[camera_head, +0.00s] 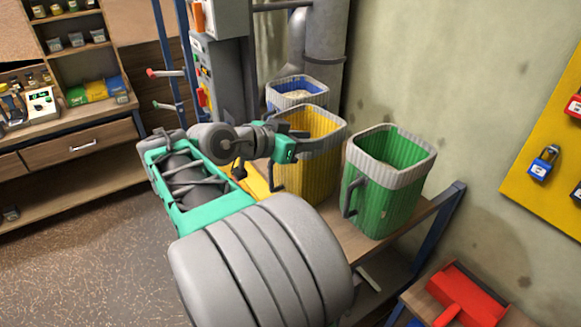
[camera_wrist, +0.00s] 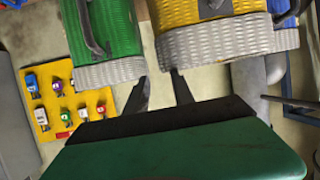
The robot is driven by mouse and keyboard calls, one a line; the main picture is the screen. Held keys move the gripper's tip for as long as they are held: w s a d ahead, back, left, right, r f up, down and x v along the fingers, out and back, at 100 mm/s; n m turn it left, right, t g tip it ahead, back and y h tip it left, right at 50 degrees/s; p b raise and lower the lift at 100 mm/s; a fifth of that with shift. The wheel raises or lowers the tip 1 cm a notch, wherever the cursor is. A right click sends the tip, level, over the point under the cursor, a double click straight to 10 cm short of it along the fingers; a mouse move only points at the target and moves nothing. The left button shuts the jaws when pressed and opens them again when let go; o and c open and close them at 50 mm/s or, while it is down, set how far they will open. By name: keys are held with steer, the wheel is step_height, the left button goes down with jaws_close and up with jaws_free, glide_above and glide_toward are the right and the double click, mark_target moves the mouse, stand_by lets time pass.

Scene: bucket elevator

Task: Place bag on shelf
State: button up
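A yellow ribbed container (camera_head: 308,180) with a pale rim, a green one (camera_head: 385,195) with a handle, and a blue one (camera_head: 290,100) stand on a wooden-topped bench. In the wrist view the green (camera_wrist: 105,35) and yellow (camera_wrist: 200,12) ones lie beyond the fingers. Small green, yellow and blue packets (camera_head: 95,92) sit on the left shelf unit. Which of these is the bag, I cannot tell.
The wooden bench (camera_head: 425,212) has blue legs. A grey cabinet with switches (camera_head: 222,75) and a vertical pipe (camera_head: 327,40) stand behind. A yellow padlock board (camera_head: 550,130) hangs right. Floor (camera_head: 90,255) at left is clear.

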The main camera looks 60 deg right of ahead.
mark_target(328, 138)
steer(key=p+x, duration=0.3)
steer(key=x, duration=0.5)
steer(key=shift+w+d+r, duration=0.1)
steer(key=shift+w+d, duration=0.05)
steer(key=shift+c, duration=0.3)
jaws_close()
stand_by(0.8)
